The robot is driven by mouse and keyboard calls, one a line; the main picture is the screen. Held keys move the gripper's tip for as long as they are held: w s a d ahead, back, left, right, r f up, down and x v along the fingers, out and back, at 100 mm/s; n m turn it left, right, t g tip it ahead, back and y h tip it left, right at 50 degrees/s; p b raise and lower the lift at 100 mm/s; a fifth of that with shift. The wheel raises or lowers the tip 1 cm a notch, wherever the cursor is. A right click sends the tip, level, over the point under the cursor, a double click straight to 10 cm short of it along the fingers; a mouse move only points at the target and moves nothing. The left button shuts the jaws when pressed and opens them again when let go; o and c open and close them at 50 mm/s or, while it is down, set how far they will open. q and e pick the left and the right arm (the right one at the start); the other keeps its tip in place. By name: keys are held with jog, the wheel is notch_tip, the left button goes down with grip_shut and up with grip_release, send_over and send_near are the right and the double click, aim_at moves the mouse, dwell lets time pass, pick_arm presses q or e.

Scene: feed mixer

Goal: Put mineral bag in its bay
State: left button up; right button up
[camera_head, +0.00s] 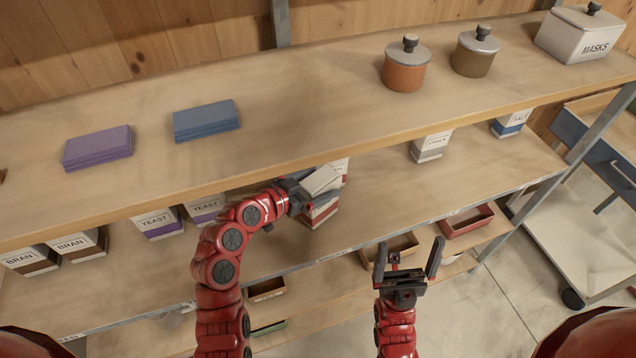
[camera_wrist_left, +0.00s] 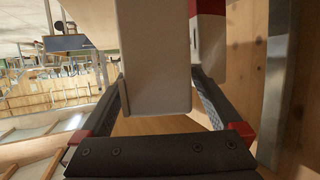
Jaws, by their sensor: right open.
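My left gripper (camera_head: 300,192) is at the middle shelf, just under the upper shelf's front edge. It is shut on a pale bag (camera_head: 322,180), taken as the mineral bag, which is tilted. In the left wrist view this bag (camera_wrist_left: 155,60) fills the space between the two fingers; its label is not readable. A red-banded white bag (camera_head: 321,214) stands close by on the middle shelf, partly hidden by the arm and the held bag. A red-banded bag also shows beside the right finger in the left wrist view (camera_wrist_left: 208,45). My right gripper (camera_head: 408,262) is open and empty in front of the shelves.
Yeast bags (camera_head: 158,223) and bran bags (camera_head: 80,245) stand at left on the middle shelf (camera_head: 380,205). A chalk bag (camera_head: 431,146) and a salt bag (camera_head: 511,123) stand at right. The upper shelf (camera_head: 290,110) overhangs them. Trays (camera_head: 466,221) are below.

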pick_arm(q)
jog(key=shift+r+p, duration=0.25)
jog(key=shift+p, duration=0.15)
jog(key=b+v, duration=0.5)
jog(key=v, duration=0.5)
jog(key=shift+s+a, duration=0.15)
jog(key=shift+a, duration=0.2)
jog(key=shift+s+a+r, duration=0.2)
jog(key=shift+s+a, duration=0.2)
jog(key=shift+s, duration=0.05)
